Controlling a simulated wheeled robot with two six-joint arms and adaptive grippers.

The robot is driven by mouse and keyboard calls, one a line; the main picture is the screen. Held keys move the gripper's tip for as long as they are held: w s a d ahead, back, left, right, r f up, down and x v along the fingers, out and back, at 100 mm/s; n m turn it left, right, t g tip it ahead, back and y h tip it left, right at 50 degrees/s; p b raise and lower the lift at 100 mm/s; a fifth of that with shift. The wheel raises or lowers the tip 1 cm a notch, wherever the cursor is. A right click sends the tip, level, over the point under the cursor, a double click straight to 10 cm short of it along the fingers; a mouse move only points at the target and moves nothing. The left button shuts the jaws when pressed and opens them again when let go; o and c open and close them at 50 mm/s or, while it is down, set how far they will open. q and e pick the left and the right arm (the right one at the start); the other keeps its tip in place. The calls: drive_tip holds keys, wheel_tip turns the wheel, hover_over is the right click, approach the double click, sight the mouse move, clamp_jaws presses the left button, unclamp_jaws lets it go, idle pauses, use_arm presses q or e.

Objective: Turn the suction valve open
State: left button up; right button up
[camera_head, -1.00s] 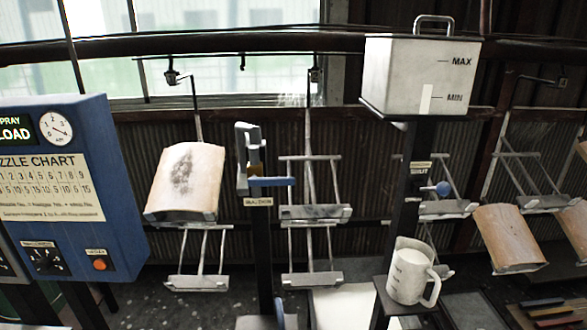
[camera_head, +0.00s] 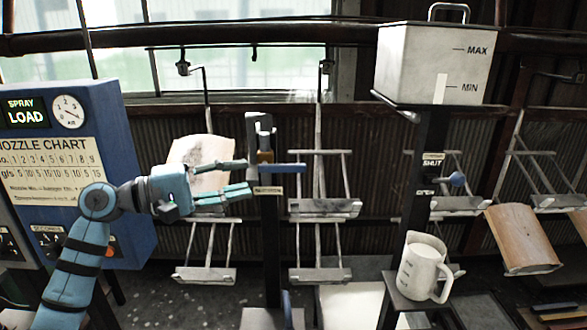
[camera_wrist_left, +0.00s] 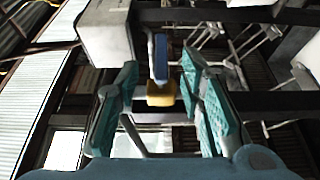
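The valve on the dark middle post has a blue lever (camera_head: 284,168) that lies level, pointing right, on a small brass-yellow body (camera_head: 265,157). A small label below it is too blurred to read surely. My left gripper (camera_head: 249,177) is open and empty, just left of the valve, with its teal fingers pointing at it. In the left wrist view the blue lever (camera_wrist_left: 161,60) and yellow body (camera_wrist_left: 160,95) show between the spread fingers (camera_wrist_left: 160,75). I cannot tell whether they touch. My right gripper is out of view.
A blue control cabinet (camera_head: 112,130) stands at the left. A pale curved panel (camera_head: 215,150) hangs behind my left gripper. Empty hanger racks (camera_head: 325,208) hang right of the post.

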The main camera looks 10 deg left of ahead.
sight(287, 170)
use_arm(q)
drive_tip(key=p+x, duration=0.2)
drive_tip(key=x, duration=1)
drive_tip(key=shift+w+d, duration=0.1)
drive_tip(key=shift+w, duration=0.1)
clamp_jaws()
drive_tip(key=shift+f, duration=0.1)
